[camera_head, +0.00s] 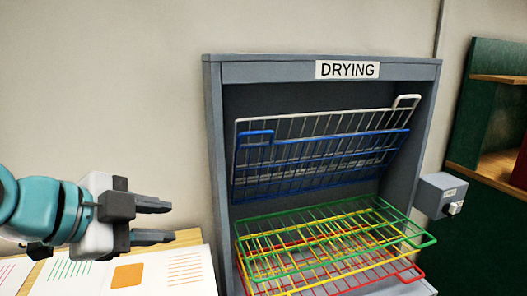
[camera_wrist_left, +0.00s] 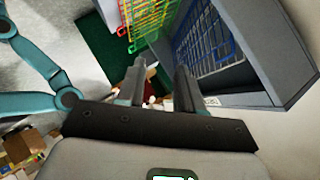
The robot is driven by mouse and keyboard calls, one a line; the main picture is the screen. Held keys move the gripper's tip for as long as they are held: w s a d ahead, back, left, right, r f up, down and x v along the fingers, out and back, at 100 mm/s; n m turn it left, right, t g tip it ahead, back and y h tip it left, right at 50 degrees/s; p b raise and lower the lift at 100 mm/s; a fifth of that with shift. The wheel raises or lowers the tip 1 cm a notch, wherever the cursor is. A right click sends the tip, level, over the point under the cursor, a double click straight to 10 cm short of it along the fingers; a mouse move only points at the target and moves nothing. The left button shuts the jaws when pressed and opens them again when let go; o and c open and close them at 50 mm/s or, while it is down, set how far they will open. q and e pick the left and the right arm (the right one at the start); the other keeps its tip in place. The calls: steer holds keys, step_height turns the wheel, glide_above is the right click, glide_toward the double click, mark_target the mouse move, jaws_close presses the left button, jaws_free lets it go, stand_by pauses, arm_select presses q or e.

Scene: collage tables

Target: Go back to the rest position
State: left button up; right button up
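My left gripper (camera_head: 153,220) comes in from the left in the head view, its fingers apart and empty, pointing right. It is to the left of the grey drying cabinet (camera_head: 213,150) and touches nothing. In the left wrist view its two fingers (camera_wrist_left: 158,88) are spread with nothing between them. The cabinet also shows in that view (camera_wrist_left: 275,50). My right gripper is not seen in the head view. A teal arm shows at the left of the wrist view, but I cannot make out a gripper on it.
White (camera_head: 370,120) and blue (camera_head: 300,160) racks are tilted up inside the cabinet. Green (camera_head: 420,243), yellow (camera_head: 350,222) and red (camera_head: 415,277) racks lie lower. Printed sheets (camera_head: 190,270) lie on a table below my left gripper. A grey box (camera_head: 430,190) is on the right.

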arm_select(q)
steer(key=w+d+f+n+g+y+p, duration=0.1)
steer(key=w+f+n+p, duration=0.15)
steer(key=f, duration=0.75)
steer(key=w+d+f+n+g+y+p, duration=0.15)
steer(key=f+n, duration=0.25)
steer(key=f, duration=0.6)
steer(key=w+f+n+g+p, duration=0.1)
steer(key=w+f+n+g, duration=0.15)
steer(key=f, duration=0.75)
steer(key=s+d+f+n+g+p, duration=0.1)
steer(key=s+f+n+g+p, duration=0.2)
steer(key=s+f+n, duration=0.7)
steer(key=s+f+p, duration=0.1)
steer(key=s+f, duration=0.9)
steer(key=s, duration=0.2)
steer(key=shift+s+n+g, duration=0.3)
steer(key=shift+n, duration=0.1)
